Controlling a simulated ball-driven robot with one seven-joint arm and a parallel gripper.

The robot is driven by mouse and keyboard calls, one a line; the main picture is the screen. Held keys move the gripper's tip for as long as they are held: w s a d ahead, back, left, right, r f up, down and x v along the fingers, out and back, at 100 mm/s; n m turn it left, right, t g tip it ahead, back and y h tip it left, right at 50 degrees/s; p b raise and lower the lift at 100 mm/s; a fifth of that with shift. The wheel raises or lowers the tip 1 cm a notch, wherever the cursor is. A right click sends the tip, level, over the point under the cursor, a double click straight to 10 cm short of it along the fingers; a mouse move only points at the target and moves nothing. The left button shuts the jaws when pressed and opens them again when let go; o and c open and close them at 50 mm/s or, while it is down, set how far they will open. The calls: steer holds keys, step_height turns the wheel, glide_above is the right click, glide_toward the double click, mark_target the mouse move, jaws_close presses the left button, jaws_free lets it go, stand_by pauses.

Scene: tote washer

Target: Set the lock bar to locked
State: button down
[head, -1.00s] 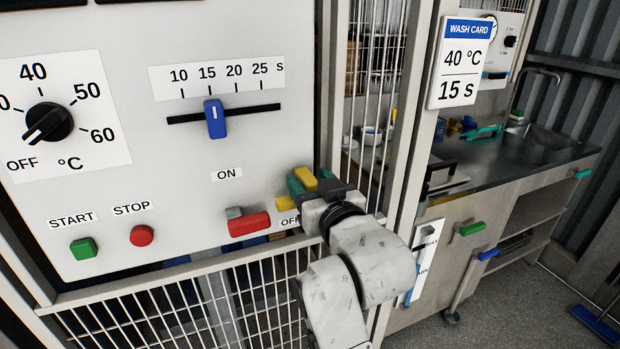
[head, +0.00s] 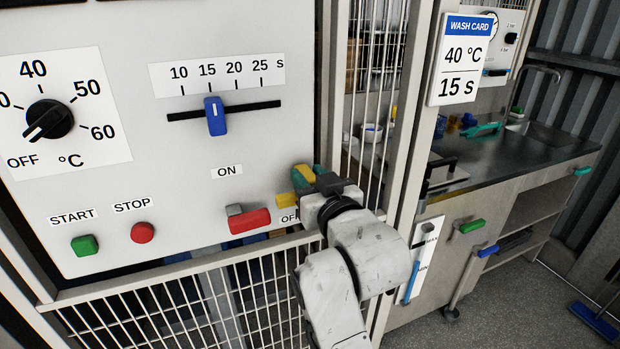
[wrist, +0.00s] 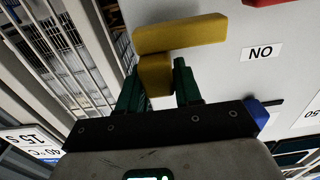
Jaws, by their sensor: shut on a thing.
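A yellow bar (wrist: 180,33) with a short yellow block (wrist: 155,74) shows in the wrist view at the right part of the white panel. I take this to be the lock bar; no locked or unlocked mark is readable. My gripper (wrist: 158,80) has its green fingers on either side of the block and is shut on it. In the head view my gripper (head: 308,178) is at the panel's lower right corner, with parts of the yellow bar (head: 285,201) showing beside it. My gripper hides the rest there.
Left of my gripper are a red switch lever (head: 250,221), a red stop button (head: 142,233) and a green start button (head: 84,246). A blue slider (head: 215,117) and a black dial (head: 48,120) are above. Wire mesh (head: 190,305) lies below.

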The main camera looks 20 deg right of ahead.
steer(key=a+b, duration=0.1)
steer(key=a, duration=0.3)
steer(key=shift+f, duration=0.15)
steer(key=shift+a, duration=0.45)
steer(key=c, duration=0.8)
jaws_free()
steer(key=shift+a, duration=0.15)
steer(key=shift+c, duration=0.2)
steer(key=shift+s, duration=0.15)
steer(key=s+b, duration=0.1)
steer(key=s, duration=0.9)
steer(key=shift+s+b, duration=0.25)
steer(key=shift+b, duration=0.1)
